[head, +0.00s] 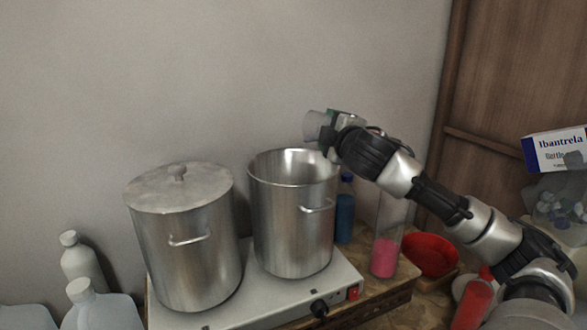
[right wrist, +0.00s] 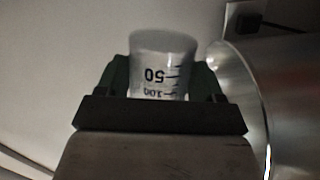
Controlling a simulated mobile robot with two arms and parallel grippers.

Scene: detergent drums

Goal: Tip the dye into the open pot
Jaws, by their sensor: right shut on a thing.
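The open pot (head: 290,225) is a tall steel pot without a lid, standing on the right of a hotplate. Its rim and side also show at the right of the right wrist view (right wrist: 292,100). My right gripper (head: 330,121) is shut on a small clear beaker (head: 314,126) above the pot's back right rim. In the right wrist view the beaker (right wrist: 160,65) sits between the green fingers, its 50 and 100 marks upside down. It looks tipped over in the head view. I cannot make out dye in it or a stream from it. My left gripper is out of view.
A lidded steel pot (head: 190,250) stands to the left on the white hotplate (head: 270,305). A blue bottle (head: 344,218), a cylinder with pink contents (head: 385,257) and a red bowl (head: 430,255) stand to the right. White jugs (head: 100,308) stand at lower left.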

